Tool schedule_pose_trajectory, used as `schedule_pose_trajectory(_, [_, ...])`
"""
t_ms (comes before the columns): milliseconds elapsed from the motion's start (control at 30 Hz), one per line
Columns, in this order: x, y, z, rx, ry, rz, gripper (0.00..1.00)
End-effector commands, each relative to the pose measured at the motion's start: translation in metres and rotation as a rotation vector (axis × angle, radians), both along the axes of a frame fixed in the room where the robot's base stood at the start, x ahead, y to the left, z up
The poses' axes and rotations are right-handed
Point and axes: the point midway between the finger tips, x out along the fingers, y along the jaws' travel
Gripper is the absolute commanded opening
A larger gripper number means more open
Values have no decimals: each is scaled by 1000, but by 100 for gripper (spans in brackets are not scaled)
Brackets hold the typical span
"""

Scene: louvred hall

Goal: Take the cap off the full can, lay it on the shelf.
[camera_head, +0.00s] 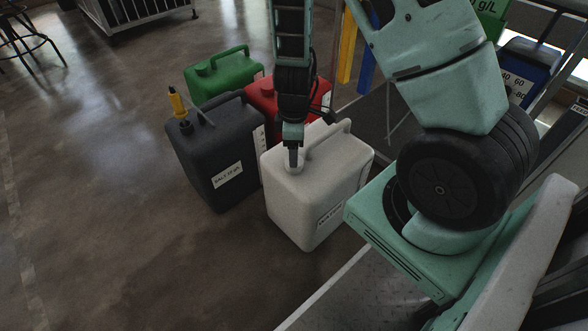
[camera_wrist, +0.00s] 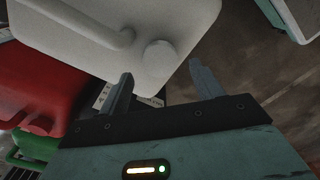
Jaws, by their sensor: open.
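Several jerrycans stand together on the floor: white (camera_head: 312,205), dark grey (camera_head: 215,165), red (camera_head: 262,97) and green (camera_head: 222,72). I cannot tell from their small labels which is the full one. My gripper (camera_head: 293,155) is over the white can's top, at its cap (camera_head: 296,167). In the wrist view, my gripper (camera_wrist: 163,82) is open, with one finger on each side of the white cap (camera_wrist: 160,53) but short of it in the picture. I cannot tell whether the fingers touch it.
The white can's handle (camera_head: 330,135) rises close beside the cap. A blue container (camera_head: 525,70) stands on a rack at the upper right. A yellow post (camera_head: 348,47) and a blue post (camera_head: 367,58) stand behind the cans.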

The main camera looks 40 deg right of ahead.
Motion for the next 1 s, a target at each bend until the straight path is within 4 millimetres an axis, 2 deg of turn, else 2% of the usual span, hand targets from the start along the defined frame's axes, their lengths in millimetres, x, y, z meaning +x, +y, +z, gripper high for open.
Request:
schedule_pose_trajectory(33, [0, 0, -14, 0, 0, -2, 65])
schedule_pose_trajectory(267, [0, 0, -44, 0, 0, -2, 65])
schedule_pose_trajectory(367, [0, 0, -38, 0, -1, -1, 65])
schedule_pose_trajectory(600, [0, 0, -47, 1, -1, -2, 65])
schedule_pose_trajectory(833, [0, 0, -46, 1, -1, -1, 65])
schedule_pose_trajectory(1000, [0, 0, -46, 1, -1, -1, 18])
